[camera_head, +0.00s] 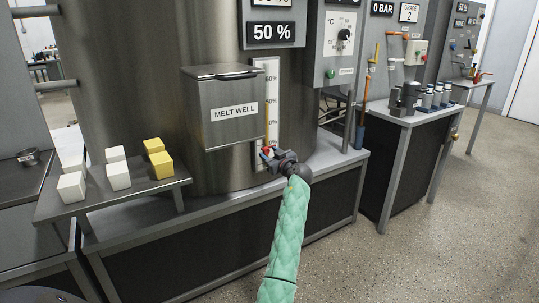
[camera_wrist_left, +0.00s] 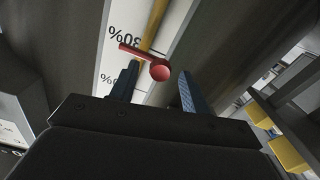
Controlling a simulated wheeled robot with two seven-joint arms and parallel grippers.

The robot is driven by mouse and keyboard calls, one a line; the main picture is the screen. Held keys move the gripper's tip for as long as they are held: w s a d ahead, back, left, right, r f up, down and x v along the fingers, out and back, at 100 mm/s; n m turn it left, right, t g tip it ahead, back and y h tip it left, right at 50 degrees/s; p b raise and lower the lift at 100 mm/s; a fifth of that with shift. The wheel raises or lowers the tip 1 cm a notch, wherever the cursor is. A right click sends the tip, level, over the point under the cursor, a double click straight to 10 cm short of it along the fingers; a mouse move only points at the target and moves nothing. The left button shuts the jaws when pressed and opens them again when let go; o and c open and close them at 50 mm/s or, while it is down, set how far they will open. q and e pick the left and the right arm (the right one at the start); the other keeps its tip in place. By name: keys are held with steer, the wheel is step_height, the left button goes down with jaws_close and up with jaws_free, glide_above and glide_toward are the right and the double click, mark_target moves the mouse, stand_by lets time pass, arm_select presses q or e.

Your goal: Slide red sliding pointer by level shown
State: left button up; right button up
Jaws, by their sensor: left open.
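The red sliding pointer (camera_head: 266,151) sits low on a yellow vertical rod (camera_head: 267,118) in front of a white percent scale (camera_head: 272,75). In the left wrist view the pointer has a round red knob (camera_wrist_left: 160,71) and a thin red bar reaching across the scale. My left gripper (camera_head: 277,158) is at the pointer; in the wrist view its two blue fingers are open, one on each side of the knob, with visible gaps. I cannot tell whether they touch it. A display (camera_head: 273,32) above reads 50 %. My right gripper is not in view.
A metal box labelled MELT WELL (camera_head: 222,109) juts out just left of the scale. A small shelf (camera_head: 108,197) with white and yellow blocks stands further left. A blue-handled tool (camera_head: 361,125) and a side table with bottles (camera_head: 430,108) are to the right.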

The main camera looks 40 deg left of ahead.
arm_select(q)
steer(key=v, duration=0.7)
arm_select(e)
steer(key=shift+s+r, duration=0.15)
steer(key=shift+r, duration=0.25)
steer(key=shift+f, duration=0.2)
